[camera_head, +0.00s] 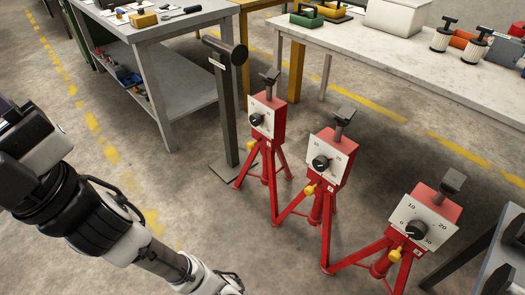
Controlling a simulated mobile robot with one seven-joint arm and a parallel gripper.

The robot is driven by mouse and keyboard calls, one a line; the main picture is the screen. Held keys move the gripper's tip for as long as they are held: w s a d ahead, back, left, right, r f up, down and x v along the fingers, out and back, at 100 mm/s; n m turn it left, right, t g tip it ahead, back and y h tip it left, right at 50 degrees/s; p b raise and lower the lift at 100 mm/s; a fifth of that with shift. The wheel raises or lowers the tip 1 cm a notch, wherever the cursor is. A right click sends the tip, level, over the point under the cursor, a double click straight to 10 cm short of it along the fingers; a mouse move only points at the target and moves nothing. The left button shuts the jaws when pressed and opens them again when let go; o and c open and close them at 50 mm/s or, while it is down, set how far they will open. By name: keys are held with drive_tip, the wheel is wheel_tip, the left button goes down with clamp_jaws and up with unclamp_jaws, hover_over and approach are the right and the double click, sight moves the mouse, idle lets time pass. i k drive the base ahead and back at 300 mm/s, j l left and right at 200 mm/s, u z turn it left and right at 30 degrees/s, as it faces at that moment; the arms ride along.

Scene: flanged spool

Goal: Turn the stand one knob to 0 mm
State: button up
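Three red stands with white dial plates and black knobs stand in a slanting row. I cannot read which one is stand one. The left stand's knob (256,119) is on the farthest stand. The middle stand's knob (320,163) is nearer. The right stand's knob (415,230) is nearest, with 10, 20 and 30 legible on its dial. The exact pointer settings are too small to read. My arm crosses the lower left, away from all three knobs. My gripper's fingers do not show, so I cannot see whether it holds anything.
A dark post (227,110) on a flat base stands just left of the left stand. A grey workbench (170,38) is at the upper left, and a long pale bench (400,60) runs behind the stands. Stand legs spread over the floor. Open floor lies left of the stands.

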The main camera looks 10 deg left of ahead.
sight(255, 119)
drive_tip(key=i+j, duration=0.4)
drive_tip(key=j, duration=0.15)
drive_tip(key=i+j+z, duration=0.1)
drive_tip(key=i+j, duration=0.35)
drive_tip(key=j, duration=0.1)
